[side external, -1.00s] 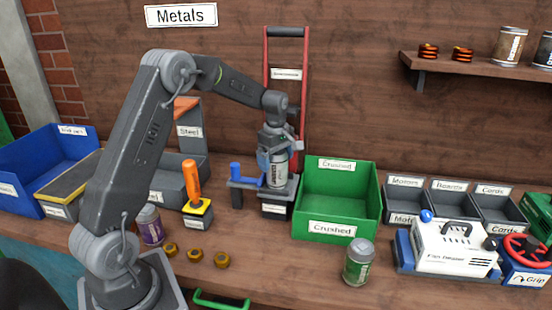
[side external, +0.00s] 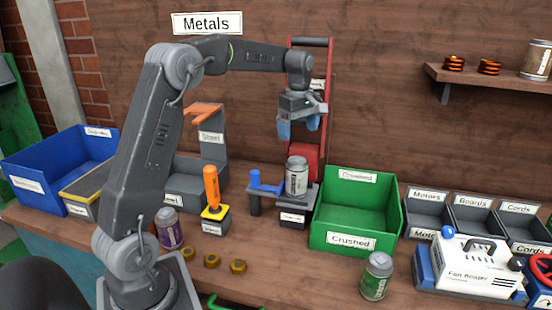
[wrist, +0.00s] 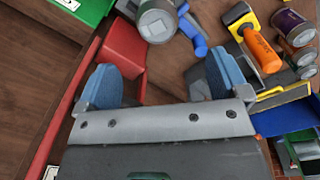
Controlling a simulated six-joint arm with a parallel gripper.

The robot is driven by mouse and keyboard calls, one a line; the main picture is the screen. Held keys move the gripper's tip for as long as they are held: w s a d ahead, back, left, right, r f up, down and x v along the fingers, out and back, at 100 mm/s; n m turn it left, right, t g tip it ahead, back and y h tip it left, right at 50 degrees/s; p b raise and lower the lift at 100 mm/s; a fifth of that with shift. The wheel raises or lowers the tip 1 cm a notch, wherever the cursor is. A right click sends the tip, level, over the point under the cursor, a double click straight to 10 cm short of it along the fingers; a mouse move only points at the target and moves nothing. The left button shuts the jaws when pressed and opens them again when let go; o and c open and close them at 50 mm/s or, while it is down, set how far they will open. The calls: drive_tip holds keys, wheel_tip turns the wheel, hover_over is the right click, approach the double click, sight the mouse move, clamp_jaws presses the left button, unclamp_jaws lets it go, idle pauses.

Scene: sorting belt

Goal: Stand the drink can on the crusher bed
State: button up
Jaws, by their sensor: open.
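A silver drink can (side external: 296,177) stands upright on the crusher bed (side external: 297,205), a low grey block with a white label in front of the red crusher frame (side external: 308,160). The can's top (wrist: 157,22) also shows at the upper edge of the wrist view. My gripper (side external: 298,130) is above the can, clear of it, with its blue fingers apart. In the wrist view the two blue fingers (wrist: 164,85) are spread with nothing between them.
A green Crushed bin (side external: 352,240) stands right of the crusher. A blue-handled fixture (side external: 266,188) is close on the can's left. A green can (side external: 376,277) stands at the front, and a purple can (side external: 169,229) near my arm.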

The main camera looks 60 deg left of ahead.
drive_tip(key=s+d+r+m+t, duration=0.2)
drive_tip(key=s+d+r+m, duration=0.4)
drive_tip(key=d, duration=0.3)
drive_tip(key=s+d+f+m+t, duration=0.1)
drive_tip(key=s+d+f+m, duration=0.1)
drive_tip(key=s+d+m, duration=0.4)
drive_tip(key=s+d+f+m+t, duration=0.2)
drive_tip(key=s+d+m, duration=0.4)
drive_tip(key=s, duration=0.7)
drive_tip(key=shift+s+f+m, duration=0.35)
drive_tip(key=shift+f+m, duration=0.35)
drive_tip(key=shift+f, duration=0.15)
drive_tip(key=shift+c, duration=0.2)
